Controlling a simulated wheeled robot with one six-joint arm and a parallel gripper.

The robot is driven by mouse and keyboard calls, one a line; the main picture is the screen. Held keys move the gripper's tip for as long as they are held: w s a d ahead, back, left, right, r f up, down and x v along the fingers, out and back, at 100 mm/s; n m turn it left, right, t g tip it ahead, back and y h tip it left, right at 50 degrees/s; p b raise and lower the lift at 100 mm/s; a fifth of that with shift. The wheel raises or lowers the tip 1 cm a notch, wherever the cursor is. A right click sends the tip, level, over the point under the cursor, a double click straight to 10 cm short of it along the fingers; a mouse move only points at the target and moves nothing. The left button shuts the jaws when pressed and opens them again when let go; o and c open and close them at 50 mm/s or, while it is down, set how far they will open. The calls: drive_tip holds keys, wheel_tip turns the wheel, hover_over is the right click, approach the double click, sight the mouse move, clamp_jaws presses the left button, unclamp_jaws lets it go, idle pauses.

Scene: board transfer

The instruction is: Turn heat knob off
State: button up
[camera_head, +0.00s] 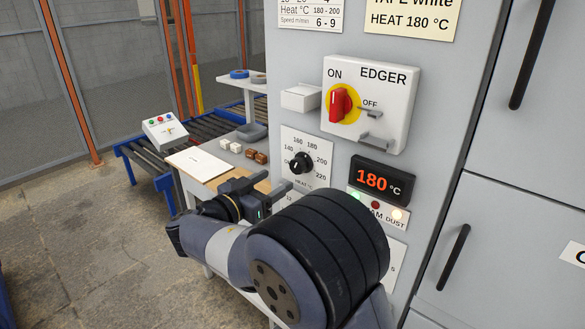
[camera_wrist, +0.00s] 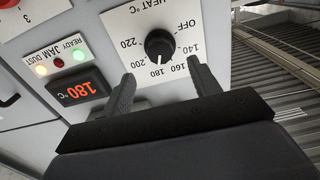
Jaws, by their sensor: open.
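The heat knob (camera_head: 302,163) is a round black knob on a white dial plate (camera_head: 318,144) on the grey machine front. In the wrist view the heat knob (camera_wrist: 160,44) shows upside down, and its white mark seems to point toward 180. OFF is printed beside 140 on the dial. My gripper (camera_head: 271,184) is open and empty, below and in front of the dial. In the wrist view my gripper (camera_wrist: 160,70) has its two fingers spread to either side of the knob's line, apart from it.
A red EDGER switch (camera_head: 340,104) on a yellow disc sits above the dial, under ON. A display (camera_head: 382,180) reads 180 °C to the right, above indicator lamps. A white box (camera_head: 301,97) juts out above the dial. A worktable with small blocks (camera_head: 256,156) stands behind.

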sight(295, 169)
drive_tip(key=p+x, duration=0.1)
drive_tip(key=x, duration=0.6)
drive_tip(key=shift+p, duration=0.35)
drive_tip(key=shift+c, duration=0.6)
drive_tip(key=c, duration=0.9)
drive_tip(key=shift+o, duration=0.2)
